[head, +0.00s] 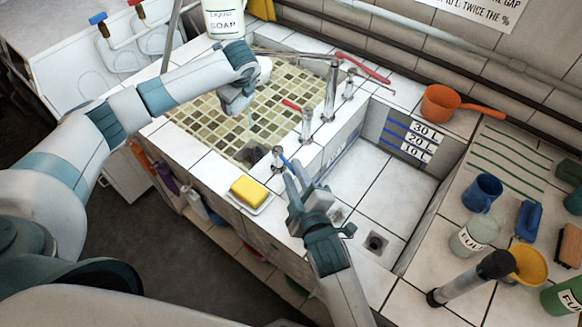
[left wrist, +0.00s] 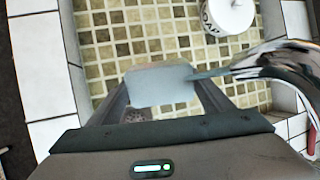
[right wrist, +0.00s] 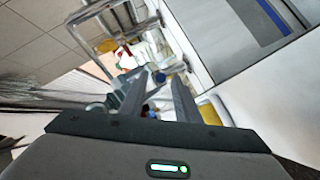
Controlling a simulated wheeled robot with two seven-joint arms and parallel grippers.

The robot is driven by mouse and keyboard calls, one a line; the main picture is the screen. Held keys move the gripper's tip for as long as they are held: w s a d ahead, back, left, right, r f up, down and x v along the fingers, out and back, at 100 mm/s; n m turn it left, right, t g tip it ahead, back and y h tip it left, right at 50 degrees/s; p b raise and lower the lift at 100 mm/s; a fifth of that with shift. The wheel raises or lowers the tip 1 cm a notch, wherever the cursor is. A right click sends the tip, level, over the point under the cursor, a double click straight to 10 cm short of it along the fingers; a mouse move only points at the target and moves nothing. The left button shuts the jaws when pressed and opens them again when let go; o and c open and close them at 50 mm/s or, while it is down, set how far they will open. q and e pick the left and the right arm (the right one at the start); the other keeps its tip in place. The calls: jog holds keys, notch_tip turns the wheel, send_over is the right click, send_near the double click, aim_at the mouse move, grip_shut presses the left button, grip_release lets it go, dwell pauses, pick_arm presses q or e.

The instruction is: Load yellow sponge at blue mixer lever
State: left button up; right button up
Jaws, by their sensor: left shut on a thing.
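The yellow sponge (head: 249,190) lies on a small white dish at the sink's front ledge, left of my right gripper. The blue mixer lever (head: 285,160) sits on a chrome mixer (head: 277,156) behind the sponge. My right gripper (head: 293,184) is just in front of the lever, its two fingers apart; in the right wrist view (right wrist: 158,82) something small and blue shows between them. I cannot tell whether it touches the lever. My left gripper (head: 238,106) is over the tiled basin, shut on a pale whitish block (left wrist: 160,84).
A chrome spout (head: 330,90) and red-levered mixers (head: 306,120) stand on the ledge between the basins. A soap container (head: 225,20) stands at the back. An orange ladle (head: 442,103), blue mug (head: 482,193) and jars crowd the right counter.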

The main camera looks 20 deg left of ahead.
jog(key=v, duration=0.8)
jog(key=shift+s+d+r, duration=0.1)
jog(key=shift+s+d, duration=0.05)
jog(key=shift+s, duration=0.2)
jog(key=shift+c, duration=0.3)
jog(key=shift+s, duration=0.1)
grip_shut()
jog(key=shift+s+a+f+n, duration=0.25)
jog(key=shift+s+n, duration=0.35)
jog(key=shift+n, duration=0.2)
jog(key=shift+s+a+f+n+t+y, duration=0.15)
jog(key=shift+s+a+n+y, duration=0.3)
jog(key=shift+s+n, duration=0.45)
jog(key=shift+s+a+r+n+t+y, duration=0.1)
jog(key=shift+s+a+n+t+y, duration=0.1)
jog(key=shift+s+n+y, duration=0.6)
jog(key=shift+s, duration=0.15)
